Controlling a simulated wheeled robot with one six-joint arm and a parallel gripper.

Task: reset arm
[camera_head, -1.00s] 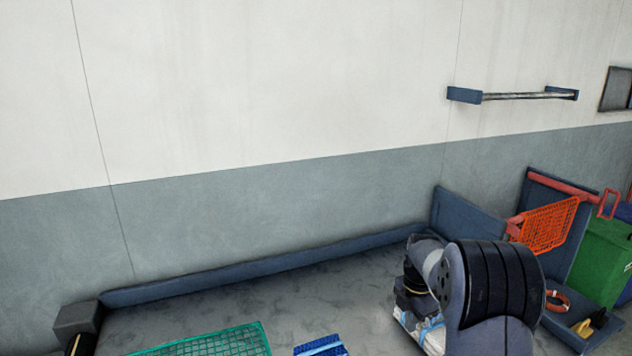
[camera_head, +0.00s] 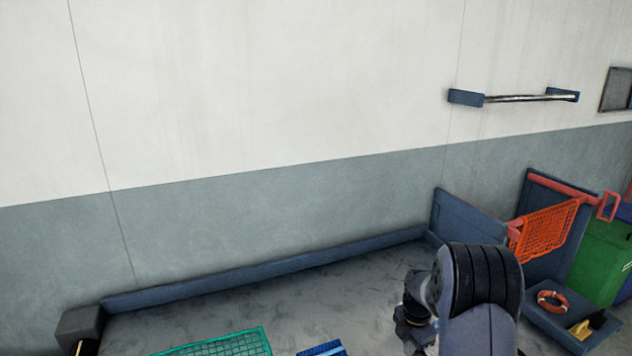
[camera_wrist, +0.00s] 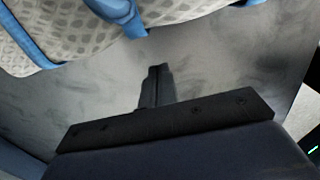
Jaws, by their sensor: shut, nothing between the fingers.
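My gripper (camera_wrist: 158,72) shows in the wrist view with its dark fingers together and nothing between them. It points over a bare grey surface. A pale patterned bundle with blue straps (camera_wrist: 70,30) lies just beyond the fingertips, apart from them. In the head view my arm stands at the lower right, and the gripper's fingers cannot be made out there.
A green net (camera_head: 225,343) and a blue item (camera_head: 322,348) lie at the bottom edge. At right are an orange net (camera_head: 548,232), a tray (camera_head: 545,318) with an orange ring (camera_head: 552,301), and a green bin (camera_head: 604,262). A rail (camera_head: 515,98) is on the wall.

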